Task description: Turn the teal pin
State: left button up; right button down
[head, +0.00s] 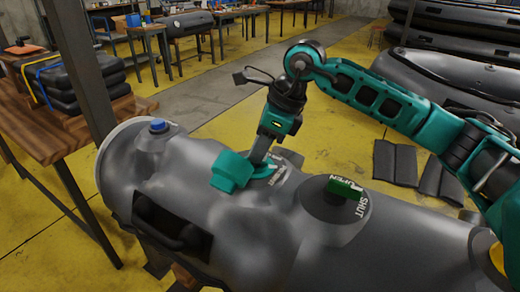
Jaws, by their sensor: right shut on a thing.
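The grey inflatable boat tube (250,225) lies across the foreground. A teal valve part, the teal pin (268,173), sits on top of it near the middle, with a teal cap (231,171) beside it on the left. My right gripper (263,158) comes down from above and is shut on the teal pin; its fingers hide much of the pin. White lettering beside this valve is partly covered. My left gripper is out of view.
A dark green pin (341,187) stands on a dark round valve marked OPEN and SHUT, to the right. A blue cap (158,126) is at the tube's left end. A wooden table (62,140) with folded black bundles (85,72) stands left. More boats (455,85) lie behind right.

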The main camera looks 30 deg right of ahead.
jog(key=shift+s+a+m+t+h+b, duration=0.1)
jog(key=shift+m+t+h+b, duration=0.2)
jog(key=shift+m, duration=0.8)
jog(key=shift+s+a+m+t+h+b, duration=0.1)
jog(key=shift+m+t+h+b, duration=0.2)
jog(key=shift+m, duration=0.8)
jog(key=c, duration=1.2)
grip_release()
jog(key=shift+o, duration=0.2)
jog(key=shift+d+r, duration=0.1)
jog(key=v, duration=1.2)
jog(key=shift+r+p, duration=0.4)
jog(key=shift+s, duration=0.15)
